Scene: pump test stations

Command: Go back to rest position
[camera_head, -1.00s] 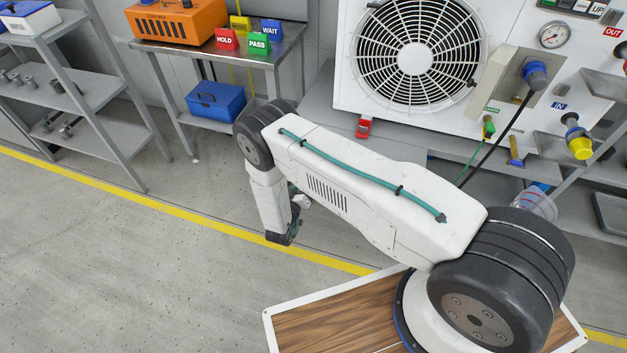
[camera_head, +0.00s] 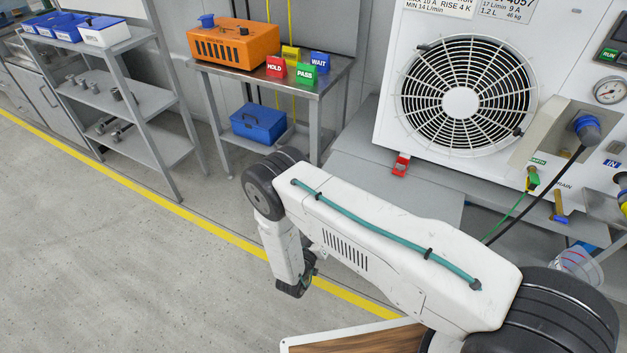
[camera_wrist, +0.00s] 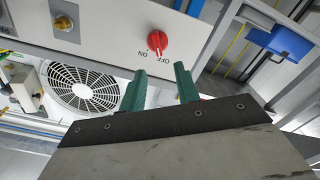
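My arm is folded across the head view, with its forearm hanging down at the left end. The end of my gripper shows only as a small dark part low over the floor, mostly hidden behind my arm. In the wrist view the two green fingers of my gripper (camera_wrist: 160,84) stand apart with nothing between them. Beyond them is a white panel with a red ON/OFF knob (camera_wrist: 157,41); its lettering appears upside down. The gripper appears clear of the panel and touches nothing visible.
The fan unit (camera_head: 388,110) stands at the right on a grey bench. A steel table (camera_head: 330,82) holds an orange box (camera_head: 235,44) and HOLD, PASS and WAIT signs; a blue case (camera_head: 258,124) sits below. Grey shelves (camera_head: 150,102) stand left. The floor at lower left is clear.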

